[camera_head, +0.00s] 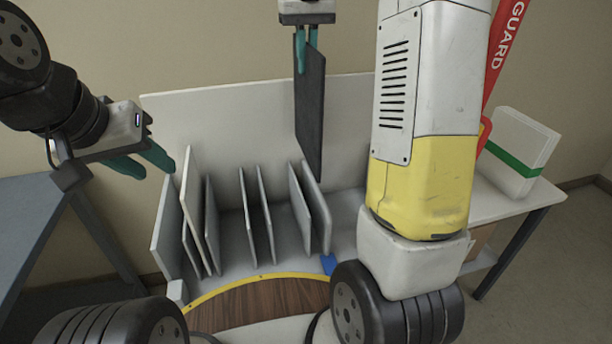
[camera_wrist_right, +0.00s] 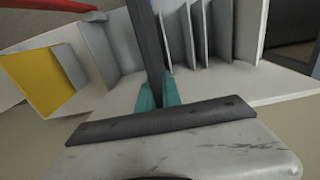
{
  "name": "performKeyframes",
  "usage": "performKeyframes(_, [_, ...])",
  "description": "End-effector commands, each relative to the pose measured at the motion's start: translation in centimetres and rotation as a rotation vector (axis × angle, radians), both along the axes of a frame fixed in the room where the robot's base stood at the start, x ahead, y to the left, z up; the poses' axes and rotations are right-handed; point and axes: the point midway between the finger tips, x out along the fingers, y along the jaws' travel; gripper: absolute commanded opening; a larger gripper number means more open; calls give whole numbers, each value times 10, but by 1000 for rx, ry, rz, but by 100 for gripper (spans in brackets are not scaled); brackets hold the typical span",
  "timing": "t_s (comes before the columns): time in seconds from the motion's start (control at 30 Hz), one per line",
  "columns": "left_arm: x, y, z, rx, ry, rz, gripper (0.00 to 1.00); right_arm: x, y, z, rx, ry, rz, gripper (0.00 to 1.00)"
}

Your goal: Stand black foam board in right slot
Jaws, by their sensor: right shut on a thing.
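The black foam board (camera_head: 310,105) hangs upright, edge-on, above the right part of the white rack in the head view. My right gripper (camera_head: 305,58) is shut on its top edge. In the right wrist view the board (camera_wrist_right: 148,40) rises between the teal fingers (camera_wrist_right: 158,95). The rack (camera_head: 250,115) has a tall back panel and several upright grey and white panels (camera_head: 262,215) forming slots. The board's lower end is above the rightmost panels, apart from the rack floor as far as I can tell. My left gripper (camera_head: 155,168) is open and empty at the rack's left.
A blue mark (camera_head: 328,264) lies at the rack's front right. A white box with a green band (camera_head: 515,150) stands on the white table at right. A red guard post (camera_head: 503,50) is behind my right arm. A grey table (camera_head: 35,225) is at left.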

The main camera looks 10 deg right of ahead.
Motion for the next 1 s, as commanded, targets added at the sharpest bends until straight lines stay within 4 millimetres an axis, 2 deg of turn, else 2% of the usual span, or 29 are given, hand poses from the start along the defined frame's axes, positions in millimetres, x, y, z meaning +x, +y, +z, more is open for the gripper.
performKeyframes(0.17, [0, 0, 0, 0, 0, 0, 36, -2, -1, -36, -1, 7, -1, 0])
performKeyframes(0.8, [0, 0, 0, 0, 0, 0, 36, -2, 0, -207, 0, 6, -1, 0])
performKeyframes(1.0, [0, 0, 0, 0, 0, 0, 36, -1, 0, -232, -1, 3, 0, 0])
